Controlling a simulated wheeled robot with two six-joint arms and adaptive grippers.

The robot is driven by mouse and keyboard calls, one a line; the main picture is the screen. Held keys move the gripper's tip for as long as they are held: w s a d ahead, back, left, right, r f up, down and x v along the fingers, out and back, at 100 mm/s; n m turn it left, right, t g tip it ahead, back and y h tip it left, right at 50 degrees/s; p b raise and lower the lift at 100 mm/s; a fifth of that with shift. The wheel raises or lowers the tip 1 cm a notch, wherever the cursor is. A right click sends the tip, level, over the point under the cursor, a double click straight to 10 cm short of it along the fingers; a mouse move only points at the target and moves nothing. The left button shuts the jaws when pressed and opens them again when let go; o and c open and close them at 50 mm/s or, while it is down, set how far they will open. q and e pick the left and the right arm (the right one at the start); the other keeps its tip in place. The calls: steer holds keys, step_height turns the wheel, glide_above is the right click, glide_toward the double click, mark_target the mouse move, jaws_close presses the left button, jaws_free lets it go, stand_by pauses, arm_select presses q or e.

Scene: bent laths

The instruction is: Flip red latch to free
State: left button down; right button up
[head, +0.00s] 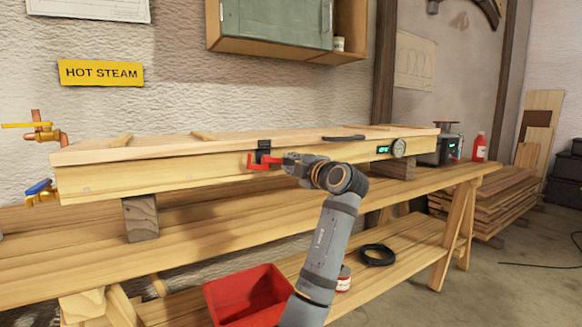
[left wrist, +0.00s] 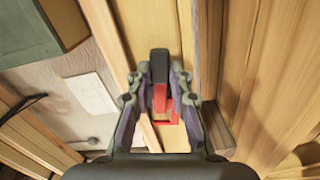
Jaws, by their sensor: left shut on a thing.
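The red latch (head: 258,164) is on the front face of the long wooden steam box (head: 150,176), just below a black catch (head: 264,146) at the lid's edge. My left gripper (head: 284,162) reaches it from the right in the head view. In the left wrist view the red latch (left wrist: 160,98) lies between the two fingers (left wrist: 160,88), with the black catch (left wrist: 159,63) just beyond. The gripper is shut on the latch and partly hides it. My right gripper is not in view.
The steam box rests on wooden blocks (head: 140,218) on a workbench (head: 200,222). A red bin (head: 248,295) stands below. A green cabinet (head: 275,22) hangs above.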

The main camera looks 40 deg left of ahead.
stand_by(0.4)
arm_select(q)
steer(key=c, duration=1.2)
jaws_free()
steer(key=v, duration=1.2)
